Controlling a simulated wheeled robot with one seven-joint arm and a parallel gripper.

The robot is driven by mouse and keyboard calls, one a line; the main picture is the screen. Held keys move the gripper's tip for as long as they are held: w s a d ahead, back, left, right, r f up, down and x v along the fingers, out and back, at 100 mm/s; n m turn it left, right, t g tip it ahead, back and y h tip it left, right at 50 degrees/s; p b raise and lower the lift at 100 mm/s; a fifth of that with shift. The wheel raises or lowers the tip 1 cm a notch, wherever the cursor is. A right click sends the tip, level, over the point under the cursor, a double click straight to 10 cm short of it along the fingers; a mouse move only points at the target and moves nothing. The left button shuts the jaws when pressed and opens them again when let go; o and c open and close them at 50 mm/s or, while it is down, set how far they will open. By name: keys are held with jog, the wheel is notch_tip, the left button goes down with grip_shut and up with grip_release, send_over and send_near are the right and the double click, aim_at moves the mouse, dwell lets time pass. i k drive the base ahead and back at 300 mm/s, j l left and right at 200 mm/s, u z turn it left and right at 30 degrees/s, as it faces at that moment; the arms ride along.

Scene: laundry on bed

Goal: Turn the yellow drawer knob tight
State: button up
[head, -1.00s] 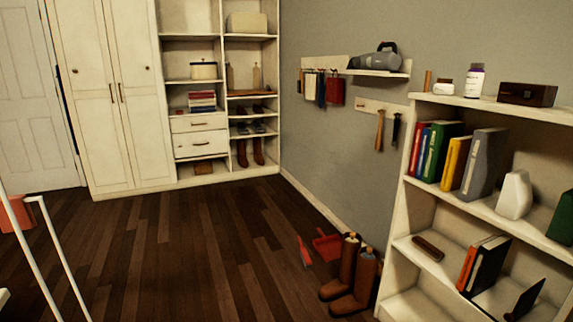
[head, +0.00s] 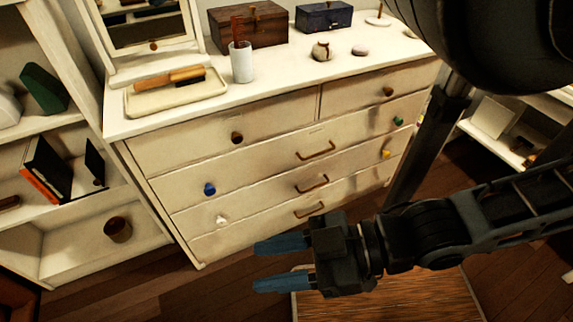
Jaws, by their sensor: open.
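The yellow knob (head: 386,154) is small and sits on the right part of a lower drawer of the white dresser (head: 160,168). My gripper (head: 262,264) has blue fingers and is open and empty. It is in front of the dresser, below and to the left of the yellow knob and well apart from it. A green knob (head: 398,120) is above the yellow one. A blue knob (head: 209,189) and a white knob (head: 221,220) are on the left side of the drawers. Whether the yellow knob is loose cannot be told.
On the dresser top are a tray with a brush (head: 173,82), a glass (head: 241,62), a wooden box (head: 248,26) and a dark blue box (head: 324,17). A bookshelf (head: 95,230) stands at the left. A wooden board or low top (head: 400,300) is below my arm.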

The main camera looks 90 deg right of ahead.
aim_at(386, 155)
jog(key=k+z, duration=0.5)
jog(key=k, duration=0.5)
jog(key=z, duration=1.25)
